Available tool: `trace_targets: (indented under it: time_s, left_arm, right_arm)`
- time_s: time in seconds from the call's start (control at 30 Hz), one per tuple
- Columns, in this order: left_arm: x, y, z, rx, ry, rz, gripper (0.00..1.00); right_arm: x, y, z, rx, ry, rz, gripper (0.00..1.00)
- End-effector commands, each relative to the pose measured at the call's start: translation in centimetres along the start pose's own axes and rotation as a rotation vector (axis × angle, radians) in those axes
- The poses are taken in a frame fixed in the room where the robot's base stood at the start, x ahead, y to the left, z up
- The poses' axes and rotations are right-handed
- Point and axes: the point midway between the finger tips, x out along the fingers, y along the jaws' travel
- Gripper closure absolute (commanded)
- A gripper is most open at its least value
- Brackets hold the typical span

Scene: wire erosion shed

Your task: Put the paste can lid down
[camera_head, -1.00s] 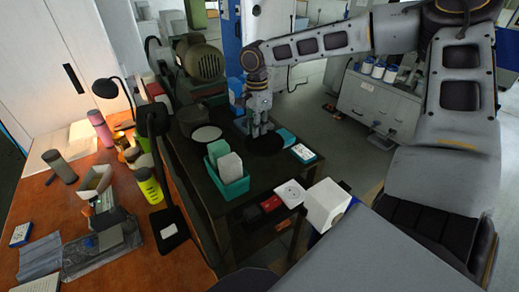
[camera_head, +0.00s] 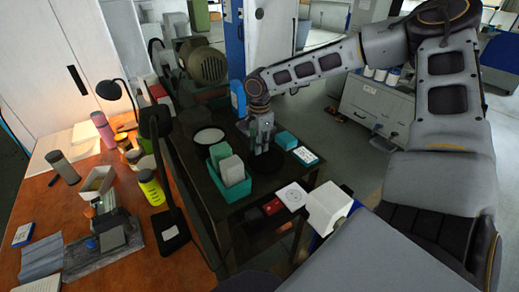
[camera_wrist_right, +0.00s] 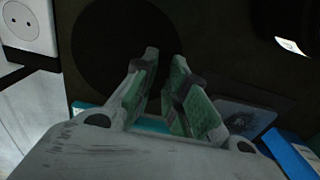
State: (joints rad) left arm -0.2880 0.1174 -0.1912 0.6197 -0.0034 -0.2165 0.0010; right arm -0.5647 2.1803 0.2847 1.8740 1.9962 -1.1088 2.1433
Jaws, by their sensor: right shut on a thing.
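My right gripper (camera_head: 262,150) points down over the far part of the dark table and is shut on the paste can lid. The lid is hard to make out between the fingers, which show green inner pads in the wrist view (camera_wrist_right: 165,62). A black round disc (camera_head: 265,166) lies directly under the fingertips; it also shows in the wrist view (camera_wrist_right: 105,50), behind and left of the fingertips. I cannot tell whether the lid touches the surface. My left gripper is not in view.
A teal bin (camera_head: 236,190) with upright pale pieces stands left of the gripper. A white box (camera_head: 328,207) is nearer.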

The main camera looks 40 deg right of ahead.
Motion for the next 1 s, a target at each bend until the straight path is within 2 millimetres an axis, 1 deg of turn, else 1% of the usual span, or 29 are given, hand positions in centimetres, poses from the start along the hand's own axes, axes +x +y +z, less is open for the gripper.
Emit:
trace_targets:
  time_s: [0.1, 0.2, 0.67, 0.7, 0.87, 1.0]
  left_arm:
    - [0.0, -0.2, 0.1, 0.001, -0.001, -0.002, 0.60]
    - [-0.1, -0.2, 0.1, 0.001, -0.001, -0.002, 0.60]
    - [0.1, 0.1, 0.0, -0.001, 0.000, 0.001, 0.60]
    - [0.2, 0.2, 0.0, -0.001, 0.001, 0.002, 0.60]
    - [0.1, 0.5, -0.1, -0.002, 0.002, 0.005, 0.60]
    - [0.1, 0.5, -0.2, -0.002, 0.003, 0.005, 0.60]
  right_arm:
    - [1.2, 0.0, 0.0, 0.000, 0.001, 0.001, 1.00]
    - [1.8, 0.0, 0.0, -0.001, 0.002, 0.000, 1.00]
    - [2.2, 0.0, 0.0, 0.000, 0.001, -0.001, 1.00]
    - [2.2, 0.0, 0.0, 0.000, 0.001, -0.001, 0.85]
    - [2.2, 0.0, 0.0, 0.000, 0.001, -0.001, 0.65]
    - [2.2, 0.0, 0.0, 0.000, 0.001, -0.001, 0.65]
